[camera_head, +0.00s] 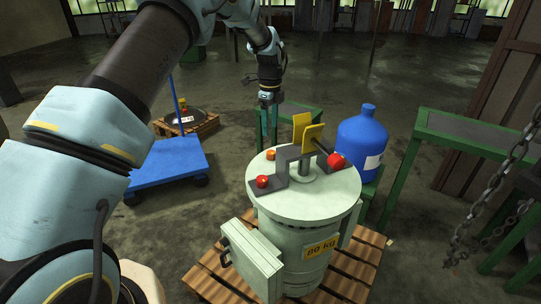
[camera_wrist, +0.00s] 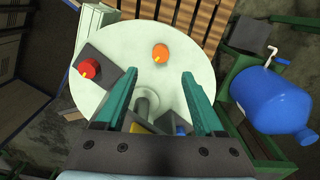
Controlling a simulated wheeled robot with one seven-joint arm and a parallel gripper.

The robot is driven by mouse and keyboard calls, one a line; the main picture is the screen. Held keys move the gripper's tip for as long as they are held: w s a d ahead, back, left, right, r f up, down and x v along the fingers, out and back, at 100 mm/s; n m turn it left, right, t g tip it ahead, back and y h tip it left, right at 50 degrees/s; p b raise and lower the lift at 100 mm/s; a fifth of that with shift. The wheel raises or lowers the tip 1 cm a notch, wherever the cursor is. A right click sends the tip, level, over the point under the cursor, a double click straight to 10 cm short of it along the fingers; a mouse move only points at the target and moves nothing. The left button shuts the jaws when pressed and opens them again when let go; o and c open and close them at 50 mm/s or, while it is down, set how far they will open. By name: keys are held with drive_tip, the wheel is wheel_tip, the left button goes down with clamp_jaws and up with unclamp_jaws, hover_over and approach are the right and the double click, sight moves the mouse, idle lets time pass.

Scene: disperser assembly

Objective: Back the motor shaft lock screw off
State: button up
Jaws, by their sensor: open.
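The motor (camera_head: 300,222) is a pale green drum marked 80 kg, upright on a wooden pallet. No label shows which knob is the shaft lock screw. My gripper (camera_head: 268,122) is open and empty above the lid. In the wrist view its teal fingers (camera_wrist: 160,80) point toward the orange knob, apart from it.
A blue bottle (camera_head: 361,142) stands right of the motor near a green bench (camera_head: 470,137). A blue cart (camera_head: 168,167) is at left. Chains (camera_head: 495,195) hang at right. The yellow plates rise close to my gripper.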

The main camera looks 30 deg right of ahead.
sight(271, 152)
wheel_tip(271, 152, down, 11)
drive_tip(key=p, duration=0.3)
drive_tip(key=shift+d+r, duration=0.1)
drive_tip(key=shift+r, duration=0.05)
clamp_jaws()
idle(0.6)
